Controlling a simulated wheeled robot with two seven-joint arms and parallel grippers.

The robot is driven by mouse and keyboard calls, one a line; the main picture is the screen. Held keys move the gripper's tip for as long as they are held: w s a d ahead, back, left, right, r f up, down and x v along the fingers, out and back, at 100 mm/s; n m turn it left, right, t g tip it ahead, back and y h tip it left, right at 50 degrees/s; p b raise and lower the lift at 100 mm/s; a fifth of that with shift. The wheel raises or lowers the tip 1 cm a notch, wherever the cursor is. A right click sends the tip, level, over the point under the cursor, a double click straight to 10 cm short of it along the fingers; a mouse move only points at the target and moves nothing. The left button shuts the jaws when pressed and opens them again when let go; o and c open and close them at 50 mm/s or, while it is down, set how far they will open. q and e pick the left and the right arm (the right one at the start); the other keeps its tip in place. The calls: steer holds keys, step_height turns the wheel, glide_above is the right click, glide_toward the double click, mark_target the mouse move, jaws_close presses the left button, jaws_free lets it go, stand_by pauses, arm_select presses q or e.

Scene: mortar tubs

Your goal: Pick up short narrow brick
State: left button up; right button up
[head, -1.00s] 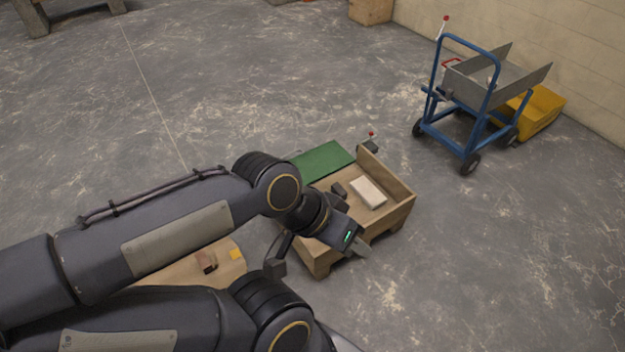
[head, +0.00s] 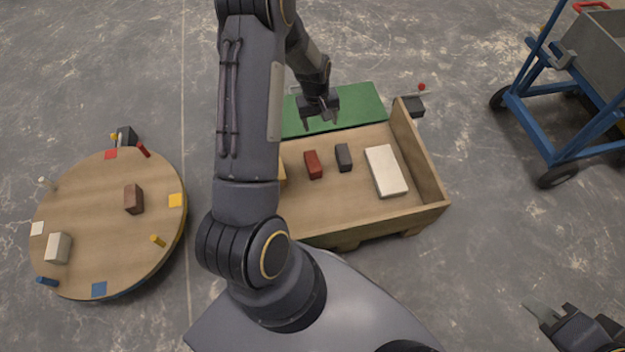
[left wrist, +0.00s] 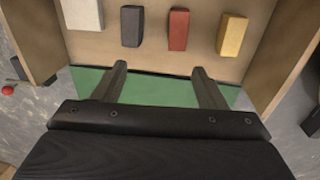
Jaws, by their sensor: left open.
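Several bricks lie apart in a wooden tray (head: 330,222): a dark grey brick (head: 344,157), a red brick (head: 313,165), a mostly hidden yellow brick (head: 282,174) and a larger white brick (head: 386,171). In the left wrist view the dark grey (left wrist: 132,26), red (left wrist: 178,30) and yellow (left wrist: 231,35) bricks are small and narrow; I cannot tell which the task means. My left gripper (head: 321,118) is open and empty over the green panel, beyond the dark grey and red bricks. My right gripper (head: 556,318) is at the lower right, its jaw state unclear.
A green panel (head: 352,105) lies at the tray's far side. The tray's right wall (head: 420,150) stands up. A round wooden table (head: 100,215) with a brown brick (head: 133,199) and a pale brick (head: 58,248) is at left. A blue cart (head: 530,118) is at right.

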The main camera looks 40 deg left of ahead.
mark_target(313, 160)
arm_select(q)
steer(key=shift+n+g+y, duration=0.3)
steer(key=shift+n+g, duration=0.1)
steer(key=shift+g, duration=0.1)
steer(key=f+b, duration=0.1)
steer(key=f, duration=0.5)
steer(key=a+f+b, duration=0.1)
steer(key=f+b, duration=0.1)
steer(key=f, duration=0.5)
steer(key=f+b, duration=0.2)
steer(key=f, duration=0.4)
steer(key=shift+s+a+f, duration=0.2)
steer(key=shift+a+f, duration=0.05)
steer(key=shift+a, duration=0.1)
steer(key=f+b, duration=0.1)
steer(key=f, duration=0.1)
steer(key=f+b, duration=0.2)
steer(key=f, duration=0.1)
steer(key=shift+s+a+f, duration=0.1)
steer(key=shift+s+f, duration=0.15)
steer(key=shift+f, duration=0.05)
arm_select(e)
step_height(313, 160, down, 11)
steer(key=shift+r, duration=0.2)
arm_select(q)
steer(key=shift+c, duration=0.4)
arm_select(e)
steer(key=shift+w, duration=0.1)
